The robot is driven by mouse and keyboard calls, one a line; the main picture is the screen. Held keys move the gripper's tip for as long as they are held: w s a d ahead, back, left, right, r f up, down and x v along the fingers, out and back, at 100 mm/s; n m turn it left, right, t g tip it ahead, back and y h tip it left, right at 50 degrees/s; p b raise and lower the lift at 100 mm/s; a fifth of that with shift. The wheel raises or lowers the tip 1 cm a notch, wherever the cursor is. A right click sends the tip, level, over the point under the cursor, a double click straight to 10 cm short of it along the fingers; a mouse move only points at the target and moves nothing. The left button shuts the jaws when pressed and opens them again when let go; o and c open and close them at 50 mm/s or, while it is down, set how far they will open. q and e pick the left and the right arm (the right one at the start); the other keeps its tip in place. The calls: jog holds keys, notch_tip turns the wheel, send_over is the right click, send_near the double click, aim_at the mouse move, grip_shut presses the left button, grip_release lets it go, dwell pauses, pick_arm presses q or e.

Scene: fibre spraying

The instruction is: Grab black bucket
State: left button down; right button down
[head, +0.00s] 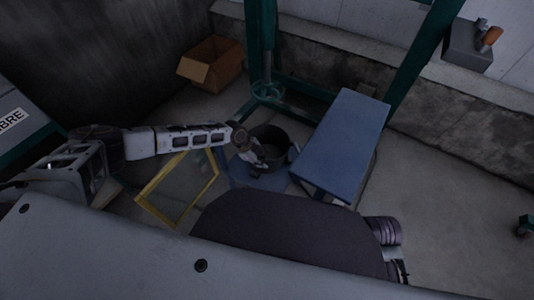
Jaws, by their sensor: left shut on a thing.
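My left arm reaches in from the left and ends at the bucket. My left gripper (258,158) is shut on the near left side of the bucket; its fingertips are small and dark here, so the exact grip point is hard to see. The bucket looks roughly upright with its opening facing up. My right gripper is not in view.
A blue table (345,140) stands close on the bucket's right. A yellow-framed panel (178,187) is below my left arm. A cardboard box (212,64) lies at the back left. Green posts (261,40) rise behind the bucket. The floor at right is mostly clear.

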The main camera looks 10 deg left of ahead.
pick_arm(q)
jog(key=shift+w+r, duration=0.1)
jog(key=shift+r, duration=0.05)
jog(key=shift+d, duration=0.1)
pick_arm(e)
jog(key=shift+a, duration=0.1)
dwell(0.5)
pick_arm(q)
jog(key=shift+r, duration=0.15)
jog(key=shift+r+p, duration=0.1)
jog(key=shift+p, duration=0.2)
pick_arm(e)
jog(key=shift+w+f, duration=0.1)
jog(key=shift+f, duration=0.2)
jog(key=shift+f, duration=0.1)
